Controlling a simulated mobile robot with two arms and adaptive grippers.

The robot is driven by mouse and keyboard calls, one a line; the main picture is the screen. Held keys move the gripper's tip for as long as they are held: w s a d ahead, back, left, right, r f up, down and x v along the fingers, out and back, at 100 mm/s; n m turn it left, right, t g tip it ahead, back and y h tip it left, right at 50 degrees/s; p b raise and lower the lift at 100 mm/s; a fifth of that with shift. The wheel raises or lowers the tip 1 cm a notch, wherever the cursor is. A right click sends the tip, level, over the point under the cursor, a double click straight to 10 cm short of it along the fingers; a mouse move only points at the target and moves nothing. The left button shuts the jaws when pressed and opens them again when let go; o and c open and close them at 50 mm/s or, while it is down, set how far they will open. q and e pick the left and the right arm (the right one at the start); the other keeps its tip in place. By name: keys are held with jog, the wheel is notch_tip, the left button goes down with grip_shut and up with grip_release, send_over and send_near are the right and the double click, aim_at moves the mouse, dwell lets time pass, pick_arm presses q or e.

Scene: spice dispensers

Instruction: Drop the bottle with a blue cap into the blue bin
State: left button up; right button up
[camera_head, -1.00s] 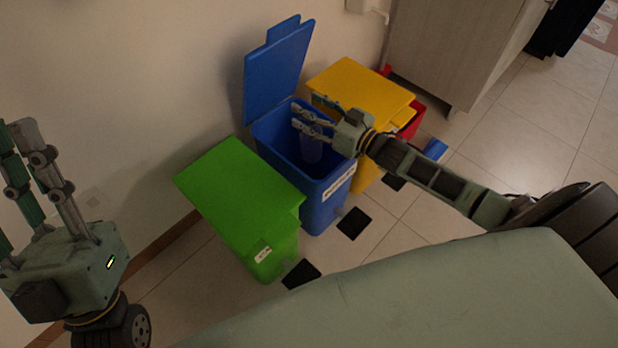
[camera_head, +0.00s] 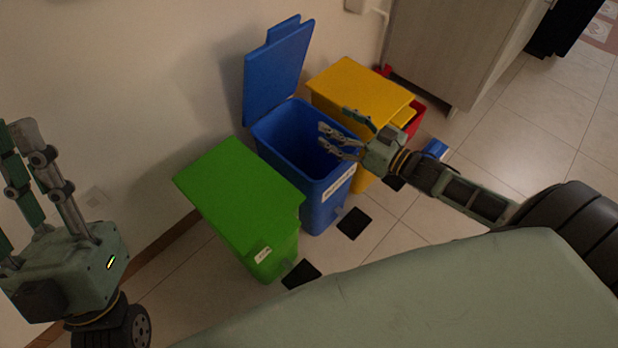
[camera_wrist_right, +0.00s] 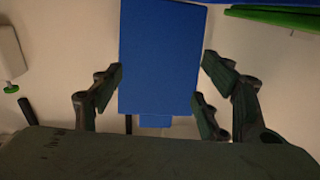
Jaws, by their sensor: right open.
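The blue bin (camera_head: 318,203) stands between the green and yellow bins, its blue lid (camera_head: 275,75) raised against the wall. My right gripper (camera_head: 331,139) is open and empty over the right part of the bin's mouth. In the right wrist view its fingers (camera_wrist_right: 160,86) are spread with nothing between them; the blue lid (camera_wrist_right: 160,55) shows beyond. No bottle with a blue cap is visible now; the bin's inside is dark and partly hidden. My left gripper (camera_head: 22,165) is at the left edge, its fingers pointing up; its opening is unclear.
The closed green bin (camera_head: 235,190) stands to the left, the closed yellow bin (camera_head: 360,90) to the right, with a red bin (camera_head: 416,118) beyond. A small blue object (camera_head: 435,149) is near the floor beside them. A cabinet (camera_head: 455,40) stands behind.

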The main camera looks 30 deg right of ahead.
jog(key=shift+v, duration=1.75)
